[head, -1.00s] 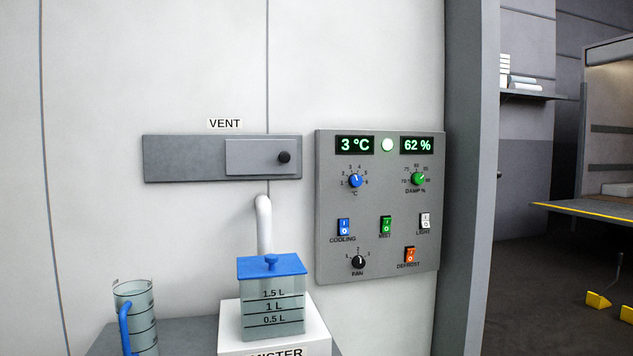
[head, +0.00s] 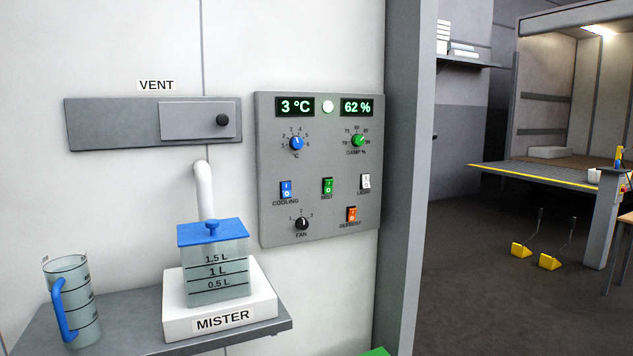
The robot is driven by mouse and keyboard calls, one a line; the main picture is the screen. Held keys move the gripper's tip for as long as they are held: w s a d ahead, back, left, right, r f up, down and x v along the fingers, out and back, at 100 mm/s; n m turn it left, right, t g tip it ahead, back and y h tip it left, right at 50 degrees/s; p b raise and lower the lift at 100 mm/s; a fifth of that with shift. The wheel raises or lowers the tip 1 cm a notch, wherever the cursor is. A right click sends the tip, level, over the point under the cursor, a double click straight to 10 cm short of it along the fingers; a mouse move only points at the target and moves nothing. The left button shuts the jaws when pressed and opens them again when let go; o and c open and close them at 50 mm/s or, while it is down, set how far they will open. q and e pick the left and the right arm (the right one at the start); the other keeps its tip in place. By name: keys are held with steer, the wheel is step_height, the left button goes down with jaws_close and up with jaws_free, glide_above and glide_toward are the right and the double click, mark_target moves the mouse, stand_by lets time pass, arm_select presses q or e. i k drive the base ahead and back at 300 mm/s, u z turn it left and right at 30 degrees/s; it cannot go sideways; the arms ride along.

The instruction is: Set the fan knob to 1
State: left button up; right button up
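The black fan knob (head: 302,224) sits at the lower left of the grey control panel (head: 268,170) on the wall. Marks 1, 2 and 3 run around it, with 1 on its left, 2 above and 3 on its right. Its white pointer line looks to be up, near 2, but it is small. The panel's displays read 3 °C and 62 %, with a lit whitish lamp between them. Neither of my grippers is in view.
A shelf (head: 130,335) below the panel's left holds a jug (head: 80,300) with a blue handle and the white mister base (head: 175,315) with its blue-lidded tank (head: 215,265). A vent (head: 110,125) is at upper left. Open floor and yellow wedges (head: 521,249) lie right, beyond the wall edge.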

mark_target(303, 224)
steer(key=u, duration=0.15)
steer(key=k, duration=0.4)
steer(key=z, duration=1.35)
steer(key=i, duration=1.5)
steer(key=u, duration=0.85)
steer(key=i, duration=0.25)
steer(key=z, duration=0.05)
